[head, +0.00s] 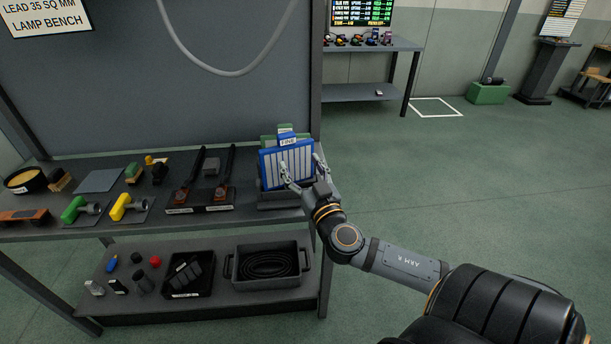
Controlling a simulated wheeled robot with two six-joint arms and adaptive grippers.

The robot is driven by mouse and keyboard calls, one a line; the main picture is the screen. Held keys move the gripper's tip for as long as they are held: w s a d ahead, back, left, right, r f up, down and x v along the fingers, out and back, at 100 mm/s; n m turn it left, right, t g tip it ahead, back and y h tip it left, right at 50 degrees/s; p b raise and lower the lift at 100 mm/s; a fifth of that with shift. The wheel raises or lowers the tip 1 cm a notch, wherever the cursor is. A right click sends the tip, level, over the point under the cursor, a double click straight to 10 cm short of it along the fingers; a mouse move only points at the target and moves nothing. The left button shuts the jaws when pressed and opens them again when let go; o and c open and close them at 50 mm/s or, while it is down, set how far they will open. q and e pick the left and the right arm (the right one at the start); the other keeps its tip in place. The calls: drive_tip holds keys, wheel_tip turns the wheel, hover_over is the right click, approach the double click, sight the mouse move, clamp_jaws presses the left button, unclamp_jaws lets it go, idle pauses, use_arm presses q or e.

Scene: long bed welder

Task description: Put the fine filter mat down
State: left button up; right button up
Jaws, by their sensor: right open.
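The fine filter mat (284,168) is a blue-framed panel with pale pleats and a "FINE" label on its top tab. It stands upright in a grey bin (275,200) at the right end of the bench's upper shelf. A green mat (270,141) shows behind it. My right gripper (304,172) is at the mat's right part, with its fingers spread and open. One finger is in front of the mat's face and the other is by its right edge. Whether they touch it cannot be told. My left gripper is not in view.
The upper shelf (60,228) also holds green and yellow-handled tools, a tray of two dark torches (200,208) and a round tin (24,180). The lower shelf holds a bin of coiled cable (267,265) and a black tray (187,275).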

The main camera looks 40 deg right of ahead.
drive_tip(key=shift+v, duration=1.75)
